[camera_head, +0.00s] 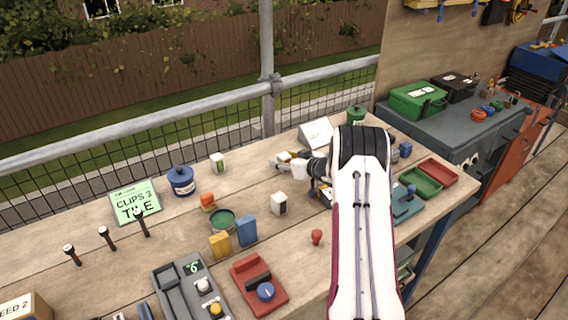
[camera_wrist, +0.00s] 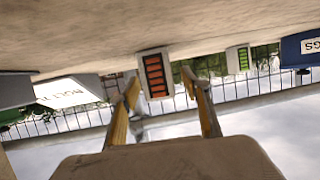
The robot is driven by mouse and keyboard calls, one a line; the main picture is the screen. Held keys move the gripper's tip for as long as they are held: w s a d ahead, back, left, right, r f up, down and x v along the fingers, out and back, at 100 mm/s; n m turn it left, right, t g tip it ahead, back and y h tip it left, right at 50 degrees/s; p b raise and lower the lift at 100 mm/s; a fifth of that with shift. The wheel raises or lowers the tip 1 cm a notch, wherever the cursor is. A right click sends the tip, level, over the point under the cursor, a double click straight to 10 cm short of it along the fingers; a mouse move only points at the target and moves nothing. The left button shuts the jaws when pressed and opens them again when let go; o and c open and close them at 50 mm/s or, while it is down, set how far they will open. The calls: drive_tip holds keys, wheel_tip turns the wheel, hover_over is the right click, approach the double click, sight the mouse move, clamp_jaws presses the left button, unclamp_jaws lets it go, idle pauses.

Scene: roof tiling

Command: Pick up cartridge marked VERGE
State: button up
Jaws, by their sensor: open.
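My gripper (camera_wrist: 160,84) is open, and its fingers also show over the far part of the bench in the head view (camera_head: 282,161). In the wrist view, which is upside down, a pale cartridge with orange-red bars (camera_wrist: 156,75) stands in line with the gap between the fingertips; neither finger clearly touches it. A cartridge with green bars (camera_wrist: 238,60) stands to its right, and it also shows in the head view (camera_head: 217,162). Another white block (camera_head: 279,204) stands nearer on the bench. I cannot read the name VERGE on any of them.
A blue pot (camera_head: 182,181) and a green sign (camera_head: 135,203) are to the left. Red and green trays (camera_head: 421,182) lie right of my arm.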

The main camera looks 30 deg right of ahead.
sight(284, 155)
idle(0.3)
drive_tip(key=c, duration=1.3)
drive_tip(key=shift+r, duration=0.1)
drive_tip(key=shift+r, duration=4.95)
